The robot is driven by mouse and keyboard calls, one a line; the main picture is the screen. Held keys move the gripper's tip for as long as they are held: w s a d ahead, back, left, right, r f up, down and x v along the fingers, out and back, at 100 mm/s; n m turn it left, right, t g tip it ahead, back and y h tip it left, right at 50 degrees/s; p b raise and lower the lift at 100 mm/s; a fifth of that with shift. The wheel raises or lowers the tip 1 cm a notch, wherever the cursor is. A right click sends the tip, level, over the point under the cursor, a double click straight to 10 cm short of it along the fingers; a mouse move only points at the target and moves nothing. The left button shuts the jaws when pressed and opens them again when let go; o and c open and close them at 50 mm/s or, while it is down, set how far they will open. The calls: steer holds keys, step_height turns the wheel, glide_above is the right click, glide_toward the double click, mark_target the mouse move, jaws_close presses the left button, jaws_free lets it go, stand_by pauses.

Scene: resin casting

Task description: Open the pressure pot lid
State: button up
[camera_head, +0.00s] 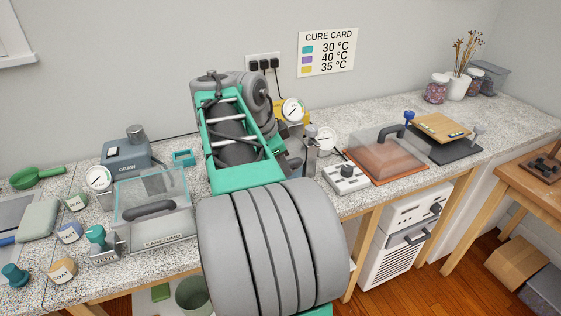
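My green and grey arm fills the middle of the view and reaches over the bench. My gripper's fingers are hidden behind it, so I cannot see what they touch. I cannot clearly make out the pressure pot or its lid. Round dial gauges, one by a yellow body (304,112) and a white-faced gauge (322,138) lower right of it, show just right of my arm. Whether either belongs to the pot, I cannot tell.
To the right are a white control box (345,178), a clear cover over an orange-brown slab (385,158) and a wooden board (440,126).

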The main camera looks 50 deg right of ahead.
jaws_close()
stand_by(1.3)
